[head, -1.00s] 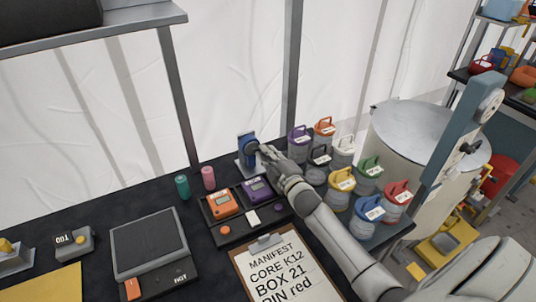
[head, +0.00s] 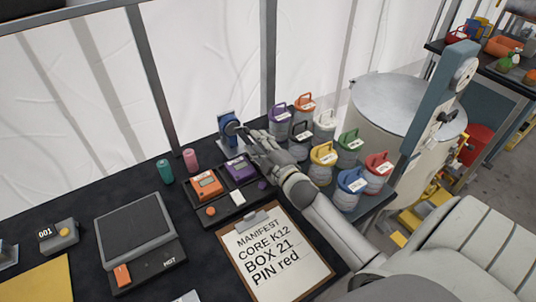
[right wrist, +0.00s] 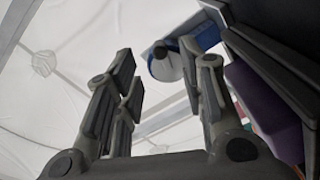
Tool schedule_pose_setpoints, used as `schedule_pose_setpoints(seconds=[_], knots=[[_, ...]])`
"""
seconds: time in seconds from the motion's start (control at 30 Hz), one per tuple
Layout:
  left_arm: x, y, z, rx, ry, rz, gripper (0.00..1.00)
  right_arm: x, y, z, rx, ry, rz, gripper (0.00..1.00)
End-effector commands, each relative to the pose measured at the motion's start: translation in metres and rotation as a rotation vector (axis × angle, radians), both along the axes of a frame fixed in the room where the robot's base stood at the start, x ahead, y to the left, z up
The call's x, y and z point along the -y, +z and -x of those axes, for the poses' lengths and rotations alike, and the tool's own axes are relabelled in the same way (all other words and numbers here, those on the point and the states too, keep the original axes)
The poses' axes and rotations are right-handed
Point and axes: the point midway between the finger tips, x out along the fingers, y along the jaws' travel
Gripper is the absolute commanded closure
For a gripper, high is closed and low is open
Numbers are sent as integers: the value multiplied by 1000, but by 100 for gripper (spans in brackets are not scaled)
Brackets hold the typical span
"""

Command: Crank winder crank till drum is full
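The blue winder (head: 226,124) stands upright at the back of the black table, on a pale base. My right gripper (head: 247,136) is just right of it, close to its crank side. In the right wrist view, the fingers (right wrist: 160,85) are spread apart. The blue winder (right wrist: 207,38) shows beyond them, with a rounded grey knob (right wrist: 165,62) in the gap near the right-hand finger. I cannot tell whether finger and knob touch. The drum's fill is too small to tell. A small grey counter box (head: 60,236) at the left reads 001. My left gripper is out of view.
Orange (head: 206,185) and purple (head: 240,168) boxes sit in a black tray near the winder. Several colour-lidded jars (head: 322,155) stand right of my gripper. Teal (head: 165,171) and pink (head: 190,160) cylinders stand left. A clipboard (head: 308,290) lies in front.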

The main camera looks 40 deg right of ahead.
Motion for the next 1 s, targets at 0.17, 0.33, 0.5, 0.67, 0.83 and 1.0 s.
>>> schedule_pose_setpoints(seconds=[0.17,0.33,0.5,0.67,0.83,1.0], knots=[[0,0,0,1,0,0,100,-2,-1,33,-2,0,-1,63],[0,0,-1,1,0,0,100,-4,-1,53,-2,1,-1,63],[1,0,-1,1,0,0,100,-4,0,62,0,1,0,63],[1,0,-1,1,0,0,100,-4,1,63,0,1,0,63],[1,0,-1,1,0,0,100,-4,1,63,0,1,0,63],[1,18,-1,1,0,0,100,-4,18,63,0,0,-1,63]])
